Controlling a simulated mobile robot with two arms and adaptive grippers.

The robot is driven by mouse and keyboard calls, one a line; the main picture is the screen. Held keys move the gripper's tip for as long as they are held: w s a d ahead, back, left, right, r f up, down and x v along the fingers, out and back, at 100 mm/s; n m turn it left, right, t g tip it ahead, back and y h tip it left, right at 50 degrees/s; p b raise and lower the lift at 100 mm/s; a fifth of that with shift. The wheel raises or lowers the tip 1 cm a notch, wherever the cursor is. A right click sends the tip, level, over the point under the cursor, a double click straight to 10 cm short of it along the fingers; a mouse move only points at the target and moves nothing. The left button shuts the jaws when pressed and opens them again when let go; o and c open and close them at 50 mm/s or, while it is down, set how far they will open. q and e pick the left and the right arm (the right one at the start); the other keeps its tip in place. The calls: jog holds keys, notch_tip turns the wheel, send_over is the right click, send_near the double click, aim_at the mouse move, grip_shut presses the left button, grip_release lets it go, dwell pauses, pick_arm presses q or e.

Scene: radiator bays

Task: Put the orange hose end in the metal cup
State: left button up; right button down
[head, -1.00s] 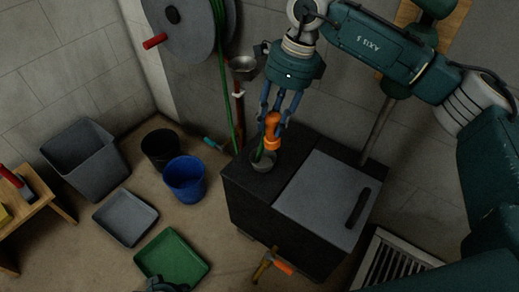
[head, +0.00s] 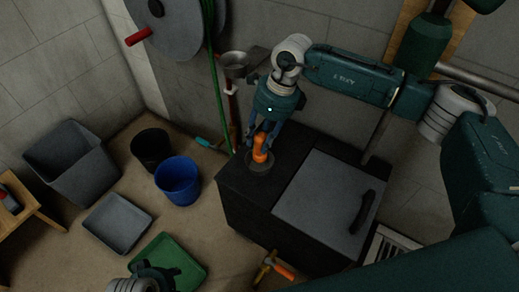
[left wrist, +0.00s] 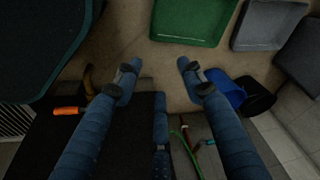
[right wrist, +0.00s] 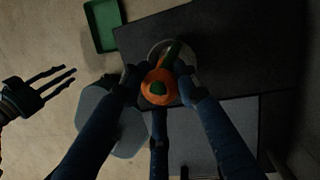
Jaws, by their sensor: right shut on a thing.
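The orange hose end (head: 260,151) is upright between the fingers of my right gripper (head: 262,142), which is shut on it. My left gripper (left wrist: 157,78) is open and empty, low over the floor side.
The black box (head: 235,195) has a grey lid with a handle. A valve with an orange handle (head: 283,271) sticks out in front. A funnel (head: 234,66) is on the wall behind. A blue bucket (head: 178,182), a black bucket (head: 152,149) and trays are on the floor at left.

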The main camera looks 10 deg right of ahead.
aim_at(260, 148)
notch_tip(260, 148, down, 4)
jog(key=shift+r, duration=0.1)
pick_arm(q)
jog(key=shift+v, duration=1.05)
pick_arm(e)
jog(key=shift+f, duration=0.4)
pick_arm(q)
jog(key=shift+w+r+b, duration=0.15)
jog(key=shift+b, duration=0.2)
pick_arm(e)
jog(key=c, duration=1.3)
grip_release()
jog(key=shift+f, duration=0.1)
pick_arm(q)
jog(key=shift+r, duration=0.1)
pick_arm(e)
jog(key=shift+r, duration=0.3)
pick_arm(q)
notch_tip(260, 148, down, 6)
jog(key=shift+r+p, duration=0.25)
jog(key=shift+p, duration=0.55)
pick_arm(e)
jog(key=v, duration=1.1)
jog(key=shift+r, duration=0.3)
